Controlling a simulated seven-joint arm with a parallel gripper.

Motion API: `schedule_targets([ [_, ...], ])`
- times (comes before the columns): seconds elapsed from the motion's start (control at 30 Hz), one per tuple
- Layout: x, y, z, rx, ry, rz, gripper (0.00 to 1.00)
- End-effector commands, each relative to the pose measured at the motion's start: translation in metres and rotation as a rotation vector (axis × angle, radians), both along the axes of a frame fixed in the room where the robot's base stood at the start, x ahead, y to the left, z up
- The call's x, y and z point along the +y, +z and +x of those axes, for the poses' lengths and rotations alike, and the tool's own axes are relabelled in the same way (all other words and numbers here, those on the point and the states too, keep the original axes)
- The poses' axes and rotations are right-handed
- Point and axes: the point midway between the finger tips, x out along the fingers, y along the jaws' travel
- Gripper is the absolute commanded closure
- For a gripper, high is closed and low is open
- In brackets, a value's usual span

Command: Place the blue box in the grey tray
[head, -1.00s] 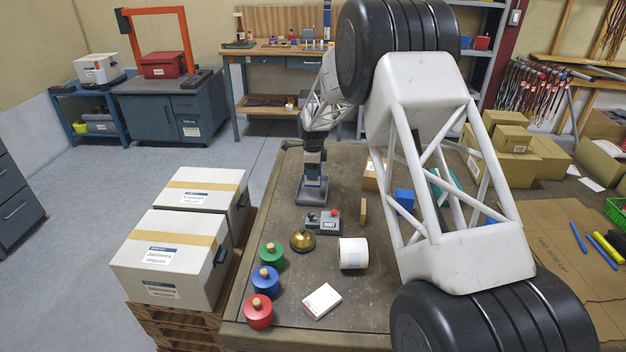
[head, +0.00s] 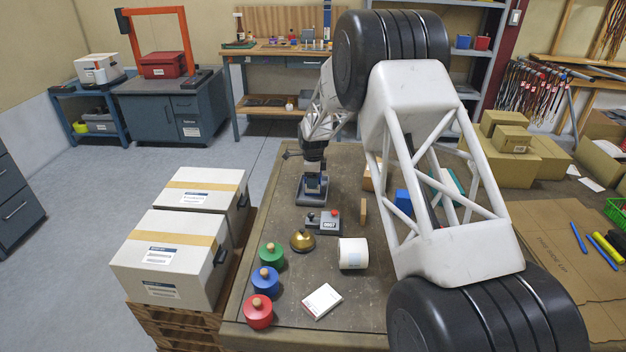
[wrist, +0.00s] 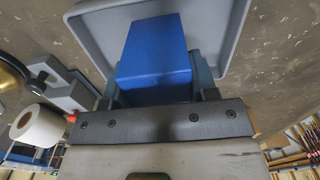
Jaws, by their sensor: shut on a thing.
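The blue box (wrist: 153,52) is between the two fingers of my gripper (wrist: 157,88) in the wrist view, and the gripper is shut on it. The grey tray (wrist: 236,32) shows behind and around the box's far end there. In the head view my gripper (head: 313,168) points down over the grey tray (head: 310,201) on the table. The box is mostly hidden there by the gripper. I cannot tell whether the box touches the tray floor.
A grey device with a red button (head: 323,222), a brass bell (head: 303,240), a white roll (head: 353,254) and a wooden block (head: 363,211) stand near the tray. Green (head: 271,257), blue and red knobbed weights and a white carton (head: 322,301) lie nearer. Another blue block (head: 403,201) shows behind my arm.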

Motion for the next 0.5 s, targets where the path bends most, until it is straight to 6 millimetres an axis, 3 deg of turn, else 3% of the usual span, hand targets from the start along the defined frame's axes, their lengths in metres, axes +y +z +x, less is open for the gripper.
schedule_targets([
  [0.13,0.0,-0.0027,0.0001,0.0,0.0,0.0,0.74],
  [0.17,0.0,-0.0031,0.0001,0.0,0.0,0.0,0.45],
  [0.3,0.0,-0.0028,0.0,0.0,0.0,0.0,0.24],
  [0.5,0.0,-0.0028,0.0,0.0,0.0,0.0,0.21],
])
